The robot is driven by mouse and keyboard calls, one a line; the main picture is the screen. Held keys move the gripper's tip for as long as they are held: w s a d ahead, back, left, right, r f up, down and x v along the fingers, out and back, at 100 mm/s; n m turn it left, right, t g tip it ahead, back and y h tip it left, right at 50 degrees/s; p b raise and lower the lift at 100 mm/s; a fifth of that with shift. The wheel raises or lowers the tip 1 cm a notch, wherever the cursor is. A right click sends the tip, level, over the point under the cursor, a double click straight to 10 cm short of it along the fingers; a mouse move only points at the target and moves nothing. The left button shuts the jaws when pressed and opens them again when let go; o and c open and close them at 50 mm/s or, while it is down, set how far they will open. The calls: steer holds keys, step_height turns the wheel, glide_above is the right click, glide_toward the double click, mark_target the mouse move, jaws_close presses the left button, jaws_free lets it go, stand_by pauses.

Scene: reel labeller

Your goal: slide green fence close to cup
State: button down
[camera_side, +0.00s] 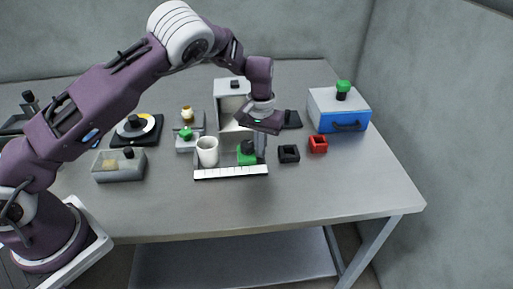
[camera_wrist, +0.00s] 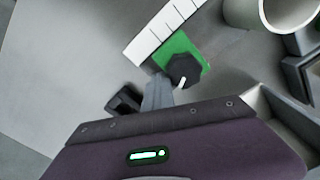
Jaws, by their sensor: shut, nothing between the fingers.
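The green fence (camera_side: 246,158) is a small green block with a black knob on top, at the right end of a white marked scale (camera_side: 231,172). It also shows in the wrist view (camera_wrist: 192,48), its black knob pale-marked. The white cup (camera_side: 207,152) stands left of the fence with a gap between them; part of it shows at the top right of the wrist view (camera_wrist: 285,12). My gripper (camera_wrist: 158,92) is shut and empty, its fingertips close beside the knob and fence. I cannot tell whether they touch. In the side view my gripper (camera_side: 260,138) is at the fence's right.
A black square holder (camera_side: 289,153) and a red one (camera_side: 318,144) stand right of the fence. A grey upright housing (camera_side: 231,100) rises behind. A blue-fronted box (camera_side: 340,112) is at the back right. The front of the table is clear.

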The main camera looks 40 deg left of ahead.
mark_target(246, 143)
steer(key=shift+s+a, duration=1.75)
steer(key=shift+a, duration=0.15)
steer(key=shift+s, duration=0.1)
steer(key=shift+w+d, duration=0.45)
steer(key=shift+r, duration=4)
